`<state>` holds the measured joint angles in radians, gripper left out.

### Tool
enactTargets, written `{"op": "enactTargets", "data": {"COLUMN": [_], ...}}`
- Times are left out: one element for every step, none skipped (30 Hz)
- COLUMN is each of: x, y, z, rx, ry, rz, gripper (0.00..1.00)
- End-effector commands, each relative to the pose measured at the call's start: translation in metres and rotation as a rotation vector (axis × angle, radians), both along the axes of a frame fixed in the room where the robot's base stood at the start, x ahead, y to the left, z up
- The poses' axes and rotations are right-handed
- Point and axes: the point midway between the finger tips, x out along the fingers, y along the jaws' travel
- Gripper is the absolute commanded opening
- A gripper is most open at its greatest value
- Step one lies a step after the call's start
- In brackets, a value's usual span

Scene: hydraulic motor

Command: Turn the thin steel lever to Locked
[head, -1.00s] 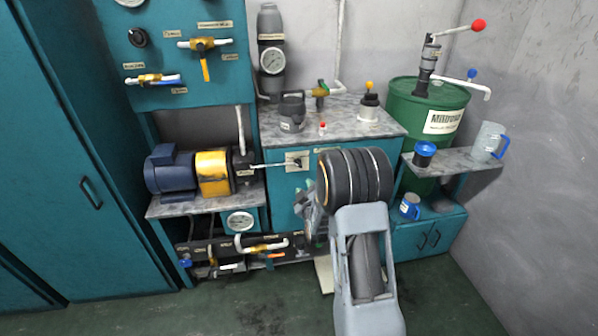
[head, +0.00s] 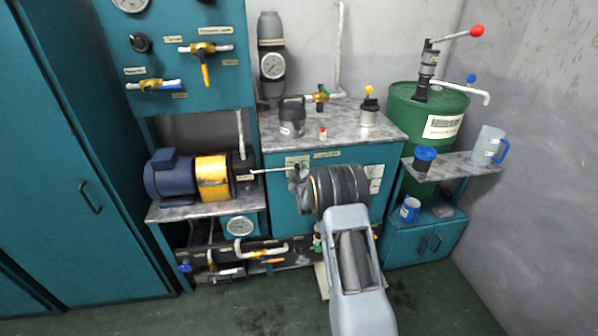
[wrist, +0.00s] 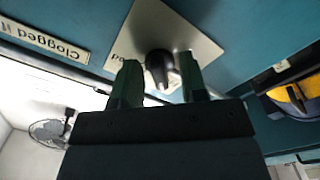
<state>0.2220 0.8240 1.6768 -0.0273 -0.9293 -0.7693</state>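The thin steel lever (head: 268,170) sticks out to the left, nearly level, from the front of the teal cabinet in the head view. Its mount is largely behind my gripper there. In the wrist view a dark rounded hub (wrist: 159,62) sits on a pale square plate (wrist: 190,35), with lettering partly covered. My gripper (wrist: 160,80) is open, its two green-dark fingers on either side of the hub; whether they touch it I cannot tell. In the head view my gripper (head: 297,182) is close to the cabinet front at the lever's right end, partly hidden by my wrist.
A blue motor with a yellow coupling (head: 212,176) stands left of the lever. A label reading "Clogged" (wrist: 45,40) shows upside down in the wrist view. A marble-topped counter (head: 345,138) lies above; a green drum (head: 410,105) stands right.

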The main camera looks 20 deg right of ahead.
Motion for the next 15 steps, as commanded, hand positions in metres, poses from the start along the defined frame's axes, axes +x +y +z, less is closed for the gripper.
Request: {"op": "enactTargets", "data": {"x": [0.0013,0.0017,0.0020,0.0022,0.0022,0.0021,0.0021,0.0021,0.0020,0.0020,0.0020,0.0019,0.0019,0.0019,0.0019], "y": [-0.0001,-0.0002,-0.0003,-0.0003,-0.0002,-0.0003,-0.0003,-0.0003,-0.0003,-0.0003,-0.0003,-0.0002,-0.0003,-0.0003,-0.0003], "z": [0.0003,0.0004,0.0004,0.0004,0.0005,0.0004,0.0004,0.0004,0.0004,0.0004,0.0004,0.0004,0.0004,0.0004,0.0004], "rx": [0.000,0.000,0.000,0.000,0.000,0.000,0.000,0.000,0.000,0.000,0.000,0.000,0.000,0.000,0.000], "ry": [-0.001,-0.001,-0.001,-0.001,-0.001,-0.001,-0.001,-0.001,-0.001,-0.001,-0.001,-0.001,-0.001,-0.001,-0.001], "rz": [0.000,0.000,0.000,0.000,0.000,0.000,0.000,0.001,0.001,0.001,0.001,0.001,0.001,0.001,0.001], "gripper": [0.39,0.39,0.39,0.39,0.39,0.39,0.39,0.39,0.39,0.38,0.36,0.32,0.29,0.26,0.22]}}
